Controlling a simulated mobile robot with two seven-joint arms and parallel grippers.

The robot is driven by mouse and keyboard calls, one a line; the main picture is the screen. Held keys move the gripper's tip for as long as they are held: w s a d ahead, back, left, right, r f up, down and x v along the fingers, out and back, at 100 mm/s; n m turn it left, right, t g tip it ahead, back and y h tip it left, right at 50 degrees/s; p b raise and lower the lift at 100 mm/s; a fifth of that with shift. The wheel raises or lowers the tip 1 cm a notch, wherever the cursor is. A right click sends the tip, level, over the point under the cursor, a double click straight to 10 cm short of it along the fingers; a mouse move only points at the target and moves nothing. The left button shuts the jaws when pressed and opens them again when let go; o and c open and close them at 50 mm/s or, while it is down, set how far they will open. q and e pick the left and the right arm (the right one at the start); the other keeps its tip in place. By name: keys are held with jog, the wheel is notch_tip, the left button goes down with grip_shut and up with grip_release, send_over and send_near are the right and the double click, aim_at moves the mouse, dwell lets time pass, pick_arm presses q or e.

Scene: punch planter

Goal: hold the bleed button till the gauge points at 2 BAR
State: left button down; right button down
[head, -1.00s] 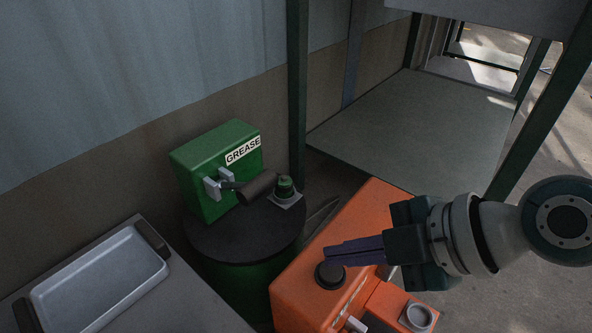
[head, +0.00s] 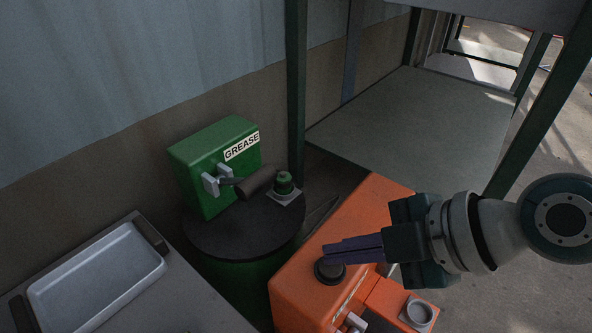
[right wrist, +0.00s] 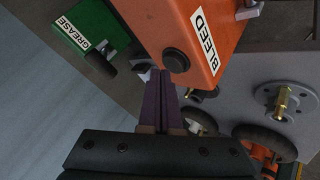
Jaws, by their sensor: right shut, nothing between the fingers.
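The black round bleed button (head: 329,271) sits on top of an orange box (head: 300,290). In the right wrist view the button (right wrist: 175,60) is beside the white BLEED label (right wrist: 205,42) on the orange face. My right gripper (head: 326,249) is shut and empty, its purple fingers lying at the button's far edge in the head view. In the right wrist view its fingertips (right wrist: 160,72) are just beside the button. I cannot tell whether they touch it. No readable gauge face shows in either view. My left gripper is not in view.
A green GREASE box (head: 215,165) with a dark-handled lever (head: 257,182) and a green knob (head: 284,183) stand on a dark drum top (head: 240,230). A grey tray (head: 95,280) lies at the left. A dark green post (head: 296,100) rises behind. A grey ring fitting (head: 418,314) is at the front right.

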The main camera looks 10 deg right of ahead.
aim_at(340, 269)
jog(key=shift+f, duration=0.1)
jog(key=shift+f+b, duration=0.4)
jog(key=shift+f, duration=0.05)
dwell(0.5)
dwell(2.7)
jog(key=shift+r, duration=0.1)
jog(key=shift+r+p, duration=0.8)
notch_tip(340, 269, up, 5)
jog(key=p, duration=0.4)
jog(key=shift+p, duration=0.35)
